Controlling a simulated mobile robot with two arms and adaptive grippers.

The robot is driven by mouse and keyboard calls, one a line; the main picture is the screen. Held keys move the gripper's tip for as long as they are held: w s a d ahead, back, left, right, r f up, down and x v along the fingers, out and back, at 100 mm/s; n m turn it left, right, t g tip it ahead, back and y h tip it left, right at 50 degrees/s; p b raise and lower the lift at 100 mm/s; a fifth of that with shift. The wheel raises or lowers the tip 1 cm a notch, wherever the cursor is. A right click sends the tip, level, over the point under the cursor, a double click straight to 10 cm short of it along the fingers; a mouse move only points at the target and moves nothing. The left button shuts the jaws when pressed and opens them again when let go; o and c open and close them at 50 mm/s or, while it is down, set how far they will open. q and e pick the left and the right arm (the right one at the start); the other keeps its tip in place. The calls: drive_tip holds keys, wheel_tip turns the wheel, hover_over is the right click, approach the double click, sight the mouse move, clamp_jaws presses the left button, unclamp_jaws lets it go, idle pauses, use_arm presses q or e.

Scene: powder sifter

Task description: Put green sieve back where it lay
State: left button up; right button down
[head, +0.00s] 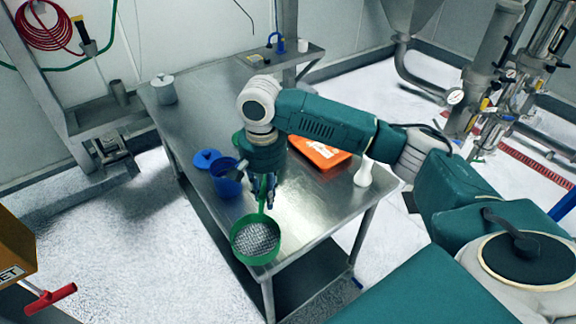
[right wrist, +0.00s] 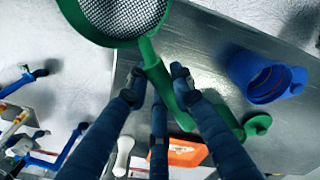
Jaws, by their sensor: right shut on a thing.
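The green sieve (head: 256,240) has a round mesh and a green handle. In the head view its bowl shows over the near corner of the steel table (head: 318,210); the gap beneath it is hard to judge. My right gripper (head: 266,190) is shut on the handle, with the bowl beyond the fingertips. In the right wrist view the fingers (right wrist: 158,82) close around the handle, and the mesh bowl (right wrist: 118,14) shows at the top. My left gripper is not in view.
A blue container (head: 228,184) with a grey scoop and a blue lid (head: 206,158) stand left of my gripper. The table's front right is clear.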

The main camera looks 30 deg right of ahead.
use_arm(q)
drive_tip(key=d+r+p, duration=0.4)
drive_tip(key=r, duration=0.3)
use_arm(e)
drive_tip(key=w+d+f+m, duration=0.2)
drive_tip(key=d+m, duration=0.1)
drive_tip(key=d, duration=0.2)
drive_tip(key=w+d+f+m, duration=0.2)
drive_tip(key=d+m, duration=0.1)
drive_tip(key=d, duration=0.3)
drive_tip(key=f+b, duration=0.3)
drive_tip(key=f, duration=0.1)
drive_tip(key=f+b, duration=0.2)
drive_tip(key=shift+w+a+f+b, duration=0.15)
drive_tip(key=shift+a+f+b, duration=0.1)
drive_tip(key=shift+b, duration=0.1)
drive_tip(key=shift+f+b, duration=0.2)
drive_tip(key=shift+b, duration=0.2)
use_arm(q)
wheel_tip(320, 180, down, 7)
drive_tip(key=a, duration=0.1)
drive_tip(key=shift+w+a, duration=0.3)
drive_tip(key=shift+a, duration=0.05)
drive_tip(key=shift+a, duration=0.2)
use_arm(e)
drive_tip(key=shift+f, duration=0.15)
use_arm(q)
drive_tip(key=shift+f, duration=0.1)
use_arm(e)
drive_tip(key=shift+f, duration=0.4)
